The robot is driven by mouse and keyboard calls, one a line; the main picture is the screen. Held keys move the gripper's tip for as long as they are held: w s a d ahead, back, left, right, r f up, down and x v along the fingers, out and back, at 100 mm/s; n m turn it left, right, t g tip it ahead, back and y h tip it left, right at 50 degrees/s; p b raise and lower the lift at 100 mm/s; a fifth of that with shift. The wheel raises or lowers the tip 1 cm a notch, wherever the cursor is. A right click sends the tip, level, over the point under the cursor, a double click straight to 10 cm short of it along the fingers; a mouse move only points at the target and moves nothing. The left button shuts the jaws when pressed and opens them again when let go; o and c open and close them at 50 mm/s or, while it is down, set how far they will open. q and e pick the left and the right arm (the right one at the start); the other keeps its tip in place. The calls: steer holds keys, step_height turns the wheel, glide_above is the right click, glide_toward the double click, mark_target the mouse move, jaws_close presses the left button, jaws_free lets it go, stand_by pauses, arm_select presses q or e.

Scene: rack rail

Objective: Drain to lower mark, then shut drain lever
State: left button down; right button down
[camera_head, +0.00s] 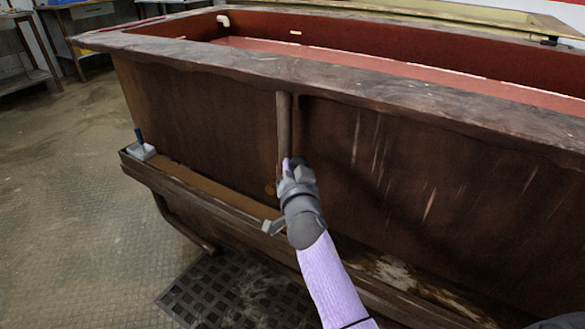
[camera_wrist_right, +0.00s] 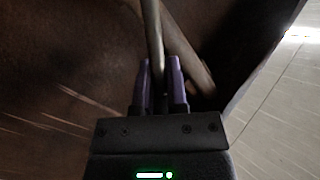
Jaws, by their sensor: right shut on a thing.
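A large brown tank holds reddish liquid (camera_head: 400,68) below its rim (camera_head: 180,42). A small pale mark (camera_head: 295,32) shows on the far inner wall, above the liquid; I cannot tell which mark it is. My right gripper (camera_head: 289,168) is at the tank's near outer wall, at the lower end of an upright bar (camera_head: 284,125). In the right wrist view, the gripper (camera_wrist_right: 160,75) is shut on a thin metal rod (camera_wrist_right: 152,25), seemingly the drain lever. The fingers hide its gripped part. My left gripper is out of view.
A dark floor grate (camera_head: 225,295) lies below. A white fitting (camera_head: 222,20) sits inside the tank.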

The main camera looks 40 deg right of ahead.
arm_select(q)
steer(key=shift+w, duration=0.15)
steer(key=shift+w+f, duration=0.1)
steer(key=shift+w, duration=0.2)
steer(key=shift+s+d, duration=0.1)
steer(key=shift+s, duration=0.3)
